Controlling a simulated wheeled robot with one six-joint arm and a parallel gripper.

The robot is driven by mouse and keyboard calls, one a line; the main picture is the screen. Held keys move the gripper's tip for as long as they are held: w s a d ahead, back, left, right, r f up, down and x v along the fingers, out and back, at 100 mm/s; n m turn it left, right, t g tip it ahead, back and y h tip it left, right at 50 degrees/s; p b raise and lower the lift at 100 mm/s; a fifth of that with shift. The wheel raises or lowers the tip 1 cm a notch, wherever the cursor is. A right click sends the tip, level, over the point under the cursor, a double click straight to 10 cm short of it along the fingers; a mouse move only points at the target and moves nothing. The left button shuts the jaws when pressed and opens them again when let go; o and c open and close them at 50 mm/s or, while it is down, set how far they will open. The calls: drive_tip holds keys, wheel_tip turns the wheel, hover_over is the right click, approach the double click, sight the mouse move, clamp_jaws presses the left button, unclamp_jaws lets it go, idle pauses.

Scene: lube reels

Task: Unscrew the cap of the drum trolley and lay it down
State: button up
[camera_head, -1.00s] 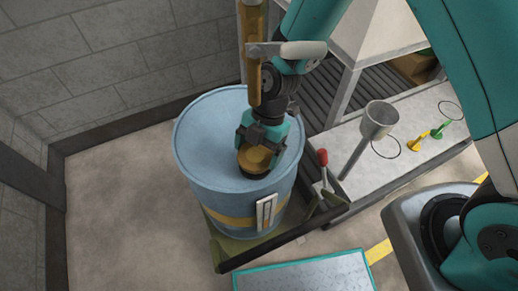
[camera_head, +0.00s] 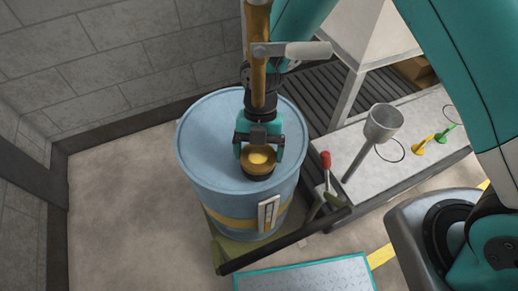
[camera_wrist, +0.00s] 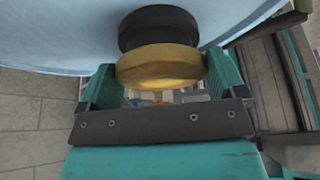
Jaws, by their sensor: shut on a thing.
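The blue drum (camera_head: 205,150) stands upright on its trolley (camera_head: 222,252), with a yellow band around its side. The round yellow cap (camera_head: 258,160) sits over a dark collar (camera_head: 257,174) on the drum top, near its front edge. My gripper (camera_head: 258,152) is shut on the cap, one finger on each side. In the wrist view the cap (camera_wrist: 160,66) lies between my gripper's teal fingers (camera_wrist: 160,85), with the black collar (camera_wrist: 158,28) beyond it against the drum (camera_wrist: 60,25). I cannot tell whether the cap is still threaded on.
A brown upright post with a grey handle (camera_head: 290,50) rises behind the drum. To the right, a grey bench (camera_head: 405,155) bears a metal funnel (camera_head: 383,122) and small yellow (camera_head: 419,149) and green (camera_head: 442,137) funnels. A red-knobbed lever (camera_head: 325,160) stands beside the drum.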

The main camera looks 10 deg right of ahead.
drive_tip(key=n, duration=0.1)
drive_tip(key=n+h, duration=0.1)
drive_tip(key=n, duration=0.2)
drive_tip(key=shift+a+f+h, duration=0.2)
drive_tip(key=shift+f+h, duration=0.05)
drive_tip(key=shift+h, duration=0.15)
drive_tip(key=shift+d+n, duration=0.15)
drive_tip(key=shift+n, duration=0.25)
drive_tip(key=o, duration=0.7)
drive_tip(key=shift+s, duration=0.15)
drive_tip(key=shift+c, duration=0.2)
